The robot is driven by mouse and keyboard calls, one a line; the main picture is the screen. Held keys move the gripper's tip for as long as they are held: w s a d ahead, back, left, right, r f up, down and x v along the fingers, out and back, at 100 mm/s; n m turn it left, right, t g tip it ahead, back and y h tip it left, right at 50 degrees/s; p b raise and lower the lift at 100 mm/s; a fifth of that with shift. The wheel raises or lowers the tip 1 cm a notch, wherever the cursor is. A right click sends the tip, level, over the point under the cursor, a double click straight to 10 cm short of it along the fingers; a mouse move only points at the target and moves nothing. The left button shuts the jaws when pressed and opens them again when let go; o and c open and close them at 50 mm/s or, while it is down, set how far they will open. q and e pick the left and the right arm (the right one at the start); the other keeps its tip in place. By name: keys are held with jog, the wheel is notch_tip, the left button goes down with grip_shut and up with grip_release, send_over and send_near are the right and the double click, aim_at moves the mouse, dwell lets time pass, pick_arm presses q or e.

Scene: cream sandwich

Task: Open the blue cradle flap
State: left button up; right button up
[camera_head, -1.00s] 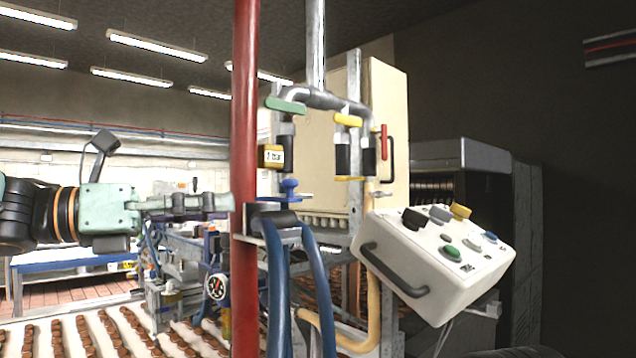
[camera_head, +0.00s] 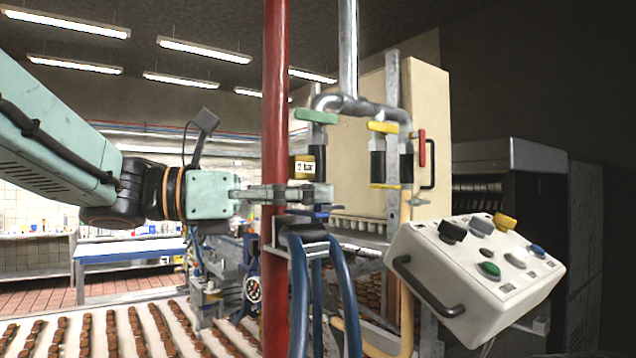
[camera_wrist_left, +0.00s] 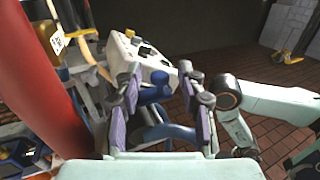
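The blue cradle flap (camera_head: 322,212) sits on top of the dark hose cradle (camera_head: 302,228), beside the red pipe; my gripper partly hides it in the head view. In the left wrist view its blue knob (camera_wrist_left: 152,92) shows between and a little beyond my finger pads. My left gripper (camera_head: 322,194) reaches across the red pipe, just above the flap. In the left wrist view the gripper (camera_wrist_left: 163,82) is open, with a wide gap between its two purple-padded fingers. I cannot tell whether a finger touches the flap. My right gripper is not in view.
The red vertical pipe (camera_head: 275,120) stands close to my left gripper. Blue hoses (camera_head: 299,290) hang from the cradle. Green (camera_head: 316,117) and yellow (camera_head: 383,127) valve handles are above. A white control box (camera_head: 475,265) is to the right. A conveyor with chocolate pieces (camera_head: 110,330) lies below left.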

pick_arm(q)
jog(key=shift+d+r, duration=0.1)
jog(key=shift+d, duration=0.85)
jog(key=shift+w+f, duration=0.2)
jog(key=shift+w, duration=0.15)
jog(key=shift+a, duration=0.25)
jog(key=shift+c, duration=1.1)
jog(key=shift+s+r, duration=0.1)
jog(key=shift+s, duration=0.2)
jog(key=c, duration=0.3)
jog(key=shift+w, duration=0.1)
grip_shut()
jog(key=shift+d, duration=0.1)
